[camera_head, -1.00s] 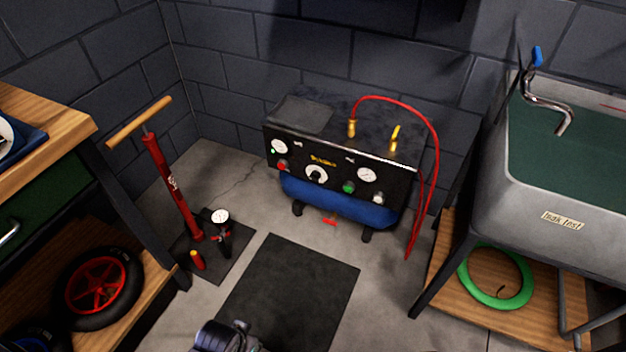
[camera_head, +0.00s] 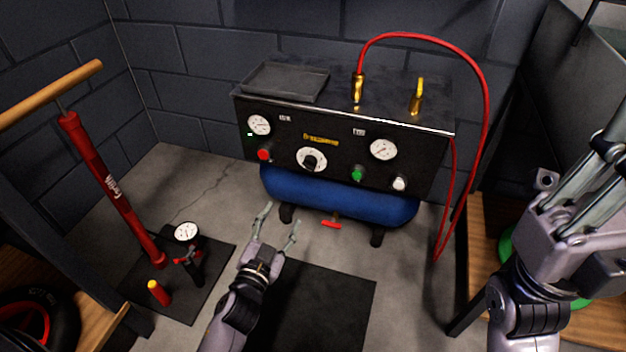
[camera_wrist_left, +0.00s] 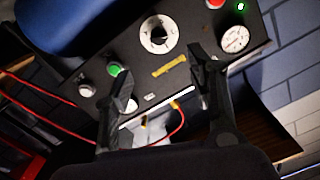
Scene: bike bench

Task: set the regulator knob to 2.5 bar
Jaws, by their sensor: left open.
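The regulator knob (camera_head: 312,160) is a black knob on a round white dial, in the middle of the black compressor panel (camera_head: 430,160). The dial marks are too small to read. A round gauge (camera_head: 259,125) is at the panel's left and another gauge (camera_head: 383,149) is right of the knob. My left gripper (camera_head: 281,218) is open and empty, below and in front of the panel, apart from the knob. In the left wrist view, the knob (camera_wrist_left: 158,35) shows beyond the spread fingers. My right gripper (camera_head: 612,150) is at the right edge, its fingertips partly cut off.
A red button (camera_head: 264,155), green button (camera_head: 357,174) and white button (camera_head: 399,184) flank the knob. A blue tank (camera_head: 340,200) is below. A red hose (camera_head: 483,80) arches over the right side. A red floor pump (camera_head: 105,180) stands left.

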